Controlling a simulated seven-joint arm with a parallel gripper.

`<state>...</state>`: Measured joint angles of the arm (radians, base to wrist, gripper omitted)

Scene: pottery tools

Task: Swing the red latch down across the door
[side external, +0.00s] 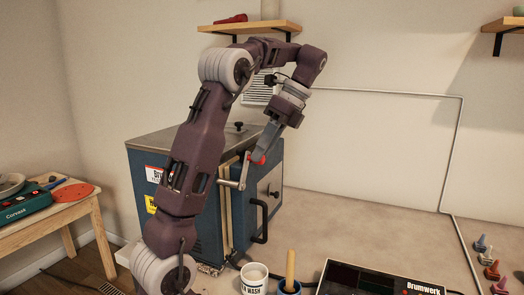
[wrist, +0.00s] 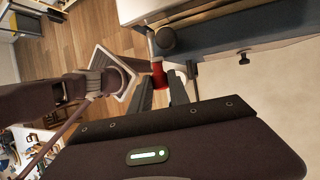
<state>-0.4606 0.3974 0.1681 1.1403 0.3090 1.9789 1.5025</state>
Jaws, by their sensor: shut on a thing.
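The red latch (side external: 257,159) is on the upper front of a blue kiln in the side view. Its metal arm rises at a slight tilt from a pivot near the door's left edge to the red knob. The closed-looking door (side external: 270,195) has a black handle. My gripper (side external: 261,155) reaches down from above and is shut on the latch's red end. In the wrist view the red knob (wrist: 159,76) shows at the tips of my gripper's fingers (wrist: 162,84). The fingers hide part of the latch.
The kiln (side external: 145,160) stands on a worktop, with a black knob on its lid. A white cup (side external: 254,281), a blue pot (side external: 289,287) with a wooden handle and a dark case (side external: 375,280) stand in front. The worktop right of the kiln is mostly clear.

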